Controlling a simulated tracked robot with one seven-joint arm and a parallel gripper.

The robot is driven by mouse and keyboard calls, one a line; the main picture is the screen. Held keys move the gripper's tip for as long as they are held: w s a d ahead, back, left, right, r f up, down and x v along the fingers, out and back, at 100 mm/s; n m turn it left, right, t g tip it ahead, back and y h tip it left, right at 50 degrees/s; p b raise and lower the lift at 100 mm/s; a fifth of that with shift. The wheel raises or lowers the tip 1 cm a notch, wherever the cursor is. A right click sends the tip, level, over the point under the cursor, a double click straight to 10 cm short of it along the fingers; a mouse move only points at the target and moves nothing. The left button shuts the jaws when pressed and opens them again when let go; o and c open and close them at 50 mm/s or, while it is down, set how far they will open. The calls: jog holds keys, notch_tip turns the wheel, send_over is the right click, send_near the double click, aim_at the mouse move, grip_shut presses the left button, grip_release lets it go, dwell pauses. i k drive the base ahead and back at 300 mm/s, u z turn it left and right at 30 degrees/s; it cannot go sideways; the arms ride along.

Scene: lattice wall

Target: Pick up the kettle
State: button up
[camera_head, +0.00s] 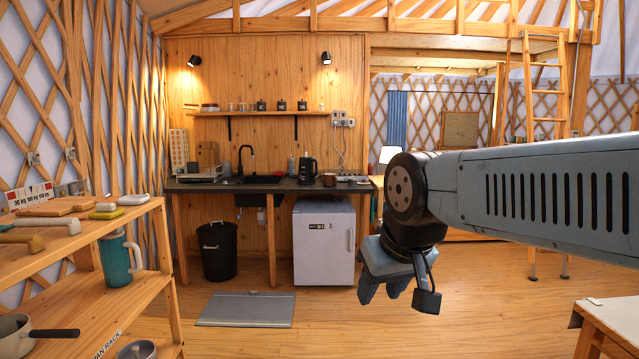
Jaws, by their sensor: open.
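A black kettle (307,170) stands upright on the dark counter (255,186) at the back wall, right of the sink and above the small white fridge. My gripper (391,294) hangs at the end of my blue-grey arm, which reaches in from the right. It points downward over open floor, well in front of the counter and to the right of the kettle. It is open, and I see nothing held in it. The kettle is not covered by my arm.
A wooden shelf rack (62,243) with a teal jug (117,260) and a pot stands close on the left. A grey mat (246,310), a black bin (217,251) and the white fridge (323,243) are ahead. A table corner (612,325) is at right. The middle floor is clear.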

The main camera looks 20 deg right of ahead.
aim_at(306, 170)
jog(key=z, duration=0.1)
jog(key=i, duration=0.8)
jog(key=z, duration=0.4)
jog(key=i, duration=3.25)
jog(key=u, duration=0.6)
jog(key=i, duration=1.4)
jog(key=u, duration=0.4)
